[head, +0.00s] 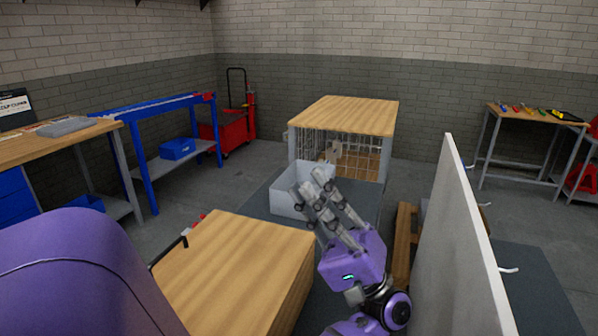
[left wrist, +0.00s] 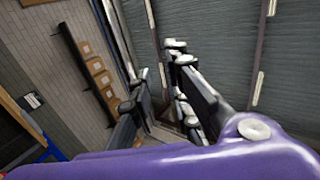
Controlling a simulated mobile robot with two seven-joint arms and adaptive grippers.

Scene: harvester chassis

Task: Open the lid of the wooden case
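The wooden case (head: 232,262) is a light-brown box at the front of the head view, left of centre. Its flat top looks closed, and a black bar-like handle (head: 168,252) shows at its left edge. My purple arm hides part of its left side. The case cannot be made out in that view.
A tall pale panel (head: 455,240) stands close on the right. A blue workbench (head: 150,110) and a tool table (head: 530,115) stand farther off. Grey floor lies between them.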

